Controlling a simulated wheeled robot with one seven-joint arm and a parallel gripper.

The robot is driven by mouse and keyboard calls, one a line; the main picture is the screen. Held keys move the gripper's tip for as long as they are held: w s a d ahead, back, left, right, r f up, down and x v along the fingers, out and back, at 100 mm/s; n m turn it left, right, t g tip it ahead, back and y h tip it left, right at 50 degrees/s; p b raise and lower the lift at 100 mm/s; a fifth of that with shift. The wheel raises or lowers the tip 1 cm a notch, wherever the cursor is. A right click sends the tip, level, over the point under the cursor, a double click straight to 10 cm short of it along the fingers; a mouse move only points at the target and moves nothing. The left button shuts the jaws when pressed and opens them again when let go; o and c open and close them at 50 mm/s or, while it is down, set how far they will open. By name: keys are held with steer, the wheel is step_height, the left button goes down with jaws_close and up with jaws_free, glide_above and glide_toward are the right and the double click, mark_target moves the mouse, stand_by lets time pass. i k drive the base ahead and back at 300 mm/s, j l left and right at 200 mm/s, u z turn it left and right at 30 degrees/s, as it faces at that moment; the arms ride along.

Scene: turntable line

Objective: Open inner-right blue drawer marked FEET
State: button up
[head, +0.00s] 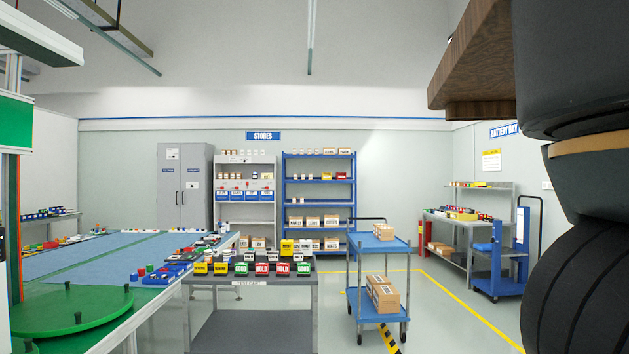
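A row of several small blue drawers (245,196) with pale labels sits in the grey shelf unit (246,158) at the back wall, under the STORES sign. They look shut. The labels are too small to read, so I cannot tell which drawer is marked FEET. My gripper is not in view. Dark rounded links of my arm fill the right edge, far in front of the drawers. A brown wood-grained piece shows beside them at the upper right; I cannot tell what it belongs to.
A dark bench (255,277) with coloured bins and a blue cart (377,244) with boxes stand before the shelves. A grey cabinet (184,188) and blue rack (318,186) flank the unit. A green turntable (72,312) is lower left. Floor (447,320) right of the cart is clear.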

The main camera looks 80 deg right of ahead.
mark_target(249, 195)
steer(key=z, duration=2.05)
